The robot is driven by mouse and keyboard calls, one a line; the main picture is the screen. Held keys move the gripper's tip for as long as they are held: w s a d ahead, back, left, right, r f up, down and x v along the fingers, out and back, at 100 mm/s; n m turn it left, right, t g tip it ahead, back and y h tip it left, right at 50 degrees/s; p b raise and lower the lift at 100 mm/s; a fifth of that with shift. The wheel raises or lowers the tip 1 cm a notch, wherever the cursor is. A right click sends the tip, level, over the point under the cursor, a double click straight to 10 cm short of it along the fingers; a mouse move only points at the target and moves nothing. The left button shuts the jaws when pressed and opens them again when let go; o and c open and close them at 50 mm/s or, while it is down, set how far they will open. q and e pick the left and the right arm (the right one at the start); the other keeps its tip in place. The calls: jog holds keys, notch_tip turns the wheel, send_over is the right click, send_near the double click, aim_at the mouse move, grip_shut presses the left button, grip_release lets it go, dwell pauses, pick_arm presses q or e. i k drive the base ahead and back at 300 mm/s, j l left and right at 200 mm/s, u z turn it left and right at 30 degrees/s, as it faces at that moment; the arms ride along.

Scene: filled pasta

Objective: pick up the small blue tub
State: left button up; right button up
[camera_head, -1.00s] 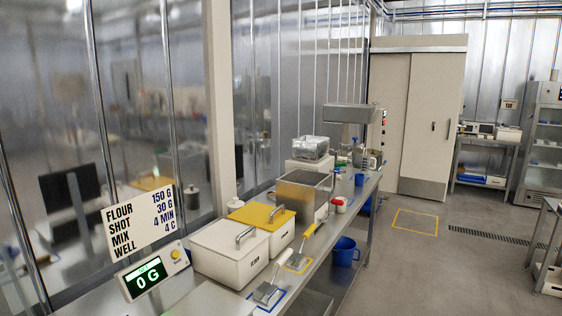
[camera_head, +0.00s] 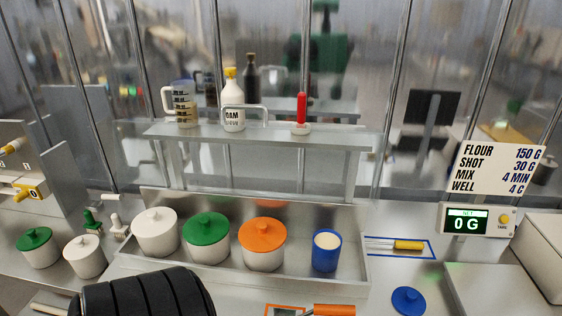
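The small blue tub (camera_head: 326,254) stands upright near the right end of a long steel tray on the bench. Its top is open and pale contents show inside. A round blue lid (camera_head: 408,300) lies apart from it on the bench, at the lower right. Neither of my grippers is in view.
A green-lidded tub (camera_head: 206,252), an orange-lidded tub (camera_head: 262,258) and a white-lidded tub (camera_head: 155,235) share the steel tray (camera_head: 345,284). A shelf (camera_head: 290,139) with bottles and a jug stands behind. The scale display (camera_head: 467,221) reads 0 G.

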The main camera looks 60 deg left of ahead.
aim_at(328, 244)
jog(key=u, duration=1.65)
